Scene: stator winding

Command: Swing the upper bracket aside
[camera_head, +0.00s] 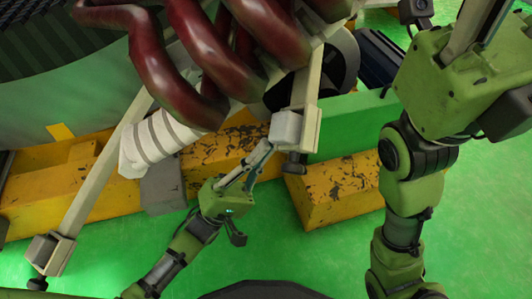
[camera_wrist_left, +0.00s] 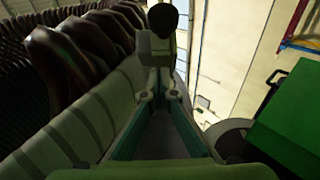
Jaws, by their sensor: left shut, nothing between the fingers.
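Two pale beige bracket arms end in grey clamp blocks with dark knobs. The nearer bracket to my left gripper (camera_head: 262,155) has its grey block (camera_head: 287,130) right at the fingertips, with its knob (camera_head: 295,164) just below. The other bracket (camera_head: 45,250) is at the lower left, away from both arms. My left gripper is shut and empty; whether its tips touch the block I cannot tell. In the left wrist view its fingers (camera_wrist_left: 157,82) point at the bracket block (camera_wrist_left: 158,48) under a dark round knob (camera_wrist_left: 162,20). My right arm stands at the right; its fingertips are out of frame.
Thick dark red coils (camera_head: 205,60) fill the top, above the brackets. A white wrapped roll (camera_head: 155,142) lies left of my gripper. Worn yellow blocks (camera_head: 338,190) and a green beam (camera_head: 350,122) lie behind. Green floor (camera_head: 300,250) is open at the bottom.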

